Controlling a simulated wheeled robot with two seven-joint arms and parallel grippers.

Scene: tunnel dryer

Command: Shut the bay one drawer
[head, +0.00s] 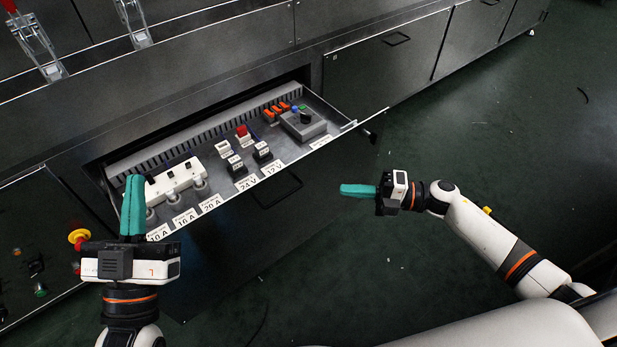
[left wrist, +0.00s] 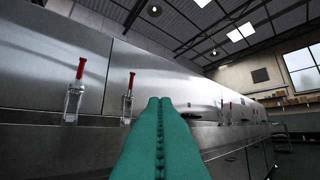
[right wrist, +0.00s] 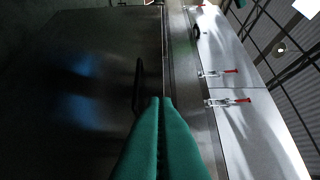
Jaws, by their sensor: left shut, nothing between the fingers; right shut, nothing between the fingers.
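The bay one drawer (head: 222,181) is pulled out of the long metal dryer body in the head view. It holds breakers, switches and a grey box, with labels such as 10 A, 16 A, 20 A, 24 V and 12 V along its front edge. My left gripper (head: 133,205) is shut and empty, its teal fingers pointing up in front of the drawer's left end. They hide part of that end. My right gripper (head: 358,190) is shut and empty, to the right of the drawer and apart from it. Teal fingers also show closed in the left wrist view (left wrist: 158,130) and right wrist view (right wrist: 158,135).
A closed panel with a dark handle (head: 396,39) is right of the drawer. A control panel with a yellow-and-red emergency button (head: 78,237) is at the left. Red-handled clamps (head: 38,45) stand on the ledge above.

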